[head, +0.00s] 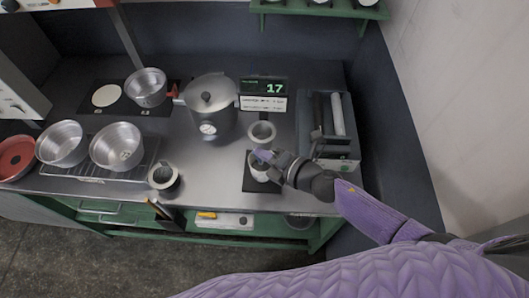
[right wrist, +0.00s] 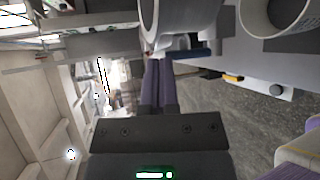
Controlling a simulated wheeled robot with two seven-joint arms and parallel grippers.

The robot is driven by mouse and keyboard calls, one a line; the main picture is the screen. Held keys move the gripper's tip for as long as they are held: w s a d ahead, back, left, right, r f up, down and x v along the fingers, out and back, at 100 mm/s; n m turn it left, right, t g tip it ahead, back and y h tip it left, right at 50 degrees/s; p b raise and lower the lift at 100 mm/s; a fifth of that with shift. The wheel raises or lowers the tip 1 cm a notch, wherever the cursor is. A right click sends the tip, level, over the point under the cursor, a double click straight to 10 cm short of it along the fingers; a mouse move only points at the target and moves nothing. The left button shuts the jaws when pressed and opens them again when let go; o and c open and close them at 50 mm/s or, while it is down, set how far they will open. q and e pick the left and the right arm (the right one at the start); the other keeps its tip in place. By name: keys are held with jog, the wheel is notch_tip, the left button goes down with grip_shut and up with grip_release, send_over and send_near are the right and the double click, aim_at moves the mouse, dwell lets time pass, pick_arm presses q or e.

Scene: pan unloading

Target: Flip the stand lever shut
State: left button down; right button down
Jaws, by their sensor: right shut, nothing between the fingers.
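My right gripper (head: 264,157) reaches in from the right in the head view, over a small metal cup-like vessel (head: 259,174) on a black pad (head: 250,186). In the right wrist view its purple fingers (right wrist: 158,62) are shut together and empty. Their tips are close below a grey round vessel (right wrist: 180,16). A dark blue flat piece (right wrist: 192,52) sits beside the tips; it may be the stand lever, but I cannot tell, nor whether the fingers touch it. In the head view the gripper hides part of the stand area. My left gripper is not in view.
A lidded pot with a dial (head: 210,106) and a display reading 17 (head: 264,87) stand behind. A grey ring-topped cup (head: 262,133) is just behind the gripper. A machine with a white roller (head: 338,114) is at right. Pans (head: 117,150) stand left. Bare counter (head: 213,170) lies between.

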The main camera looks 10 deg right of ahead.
jog(key=shift+s, duration=0.1)
jog(key=p+v, duration=0.2)
jog(key=v, duration=0.7)
jog(key=shift+s+d, duration=0.25)
jog(key=shift+d, duration=0.05)
jog(key=shift+r, duration=0.15)
